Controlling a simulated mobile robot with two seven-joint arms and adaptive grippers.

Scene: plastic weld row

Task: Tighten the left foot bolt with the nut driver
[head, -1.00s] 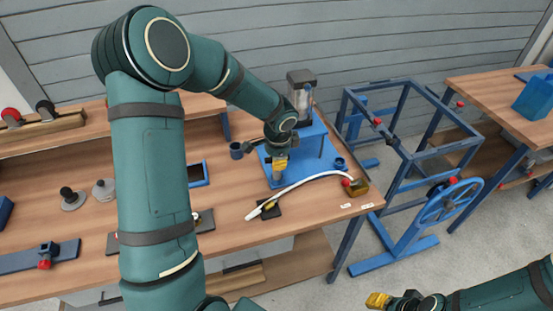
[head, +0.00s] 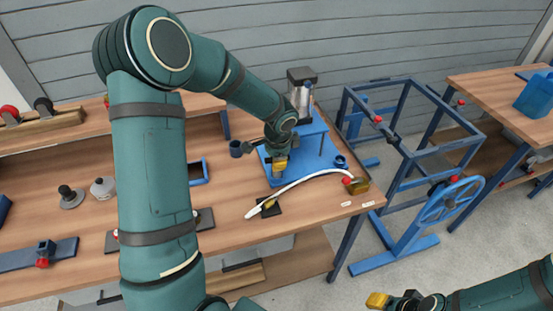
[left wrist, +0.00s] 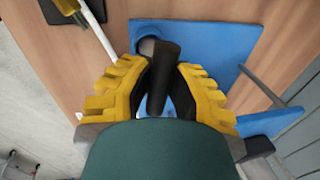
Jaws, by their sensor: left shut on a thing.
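My left gripper (head: 280,165) is over the blue base plate (head: 272,178) of the bench machine. In the left wrist view its yellow fingers (left wrist: 164,85) are shut on a dark, rod-like handle (left wrist: 168,55), which appears to be the nut driver. The driver's tip and the left foot bolt are hidden behind the gripper and handle, so I cannot tell whether they touch. My right gripper (head: 377,300) is at the bottom of the head view, away from the bench; its opening is unclear.
A dark cup (head: 236,148) stands left of the plate. A blue frame with a handwheel (head: 449,201) stands right of the bench.

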